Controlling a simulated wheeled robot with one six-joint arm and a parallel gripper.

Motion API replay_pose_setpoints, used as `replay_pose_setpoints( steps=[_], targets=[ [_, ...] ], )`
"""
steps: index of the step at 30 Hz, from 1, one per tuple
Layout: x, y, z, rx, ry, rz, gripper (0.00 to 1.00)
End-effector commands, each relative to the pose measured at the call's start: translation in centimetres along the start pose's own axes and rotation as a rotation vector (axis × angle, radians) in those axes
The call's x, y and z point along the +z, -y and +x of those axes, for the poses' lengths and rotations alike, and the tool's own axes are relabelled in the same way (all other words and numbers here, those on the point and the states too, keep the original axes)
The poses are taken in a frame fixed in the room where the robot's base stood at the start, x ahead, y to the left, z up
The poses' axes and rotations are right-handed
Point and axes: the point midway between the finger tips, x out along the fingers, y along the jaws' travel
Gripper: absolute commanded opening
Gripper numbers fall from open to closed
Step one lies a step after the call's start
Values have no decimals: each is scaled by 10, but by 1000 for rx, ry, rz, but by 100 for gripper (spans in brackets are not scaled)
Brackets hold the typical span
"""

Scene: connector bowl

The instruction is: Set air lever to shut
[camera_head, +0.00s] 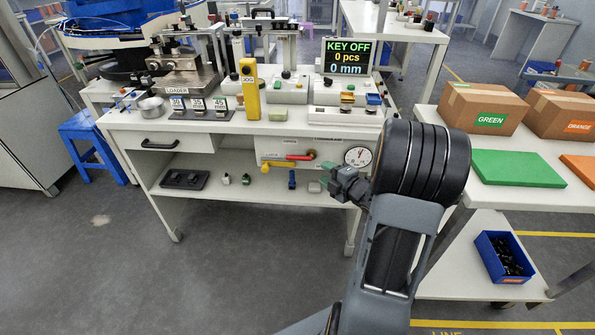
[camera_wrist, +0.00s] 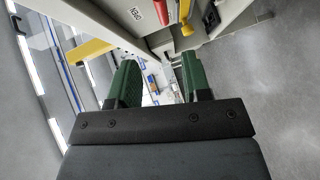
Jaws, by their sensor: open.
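A panel (camera_head: 330,145) under the front edge of the workbench carries a red lever handle (camera_head: 299,157), a yellow handle (camera_head: 278,164) and a round dial gauge (camera_head: 358,156). The red handle lies roughly level. Which handle is the air lever I cannot read from here. In the wrist view the red handle (camera_wrist: 185,10) and the yellow part (camera_wrist: 187,28) show at the top, near a small label reading OPEN (camera_wrist: 137,14). My gripper (camera_head: 326,182) is open and empty, in front of and below the right part of the panel. Its green fingers (camera_wrist: 158,72) touch neither handle.
The lower shelf (camera_head: 230,195) holds a black tray (camera_head: 185,180), small bottles and a blue item (camera_head: 292,179). The bench top carries a yellow post (camera_head: 249,90) and a screen (camera_head: 347,57) reading KEY OFF. A right-hand table holds boxes (camera_head: 485,108). The floor in front is clear.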

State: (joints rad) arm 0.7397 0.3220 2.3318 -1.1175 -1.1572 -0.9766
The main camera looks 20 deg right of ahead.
Motion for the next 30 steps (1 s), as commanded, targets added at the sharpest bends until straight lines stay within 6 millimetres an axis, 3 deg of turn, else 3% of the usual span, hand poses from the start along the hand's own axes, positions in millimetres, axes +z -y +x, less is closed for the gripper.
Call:
replay_pose_setpoints(
  steps=[5,21,30],
  targets=[
    [-1,9,10,24,-40,-19,44],
    [-5,7,106,24,-39,-19,44],
    [-5,4,132,25,-36,-18,44]
  ],
)
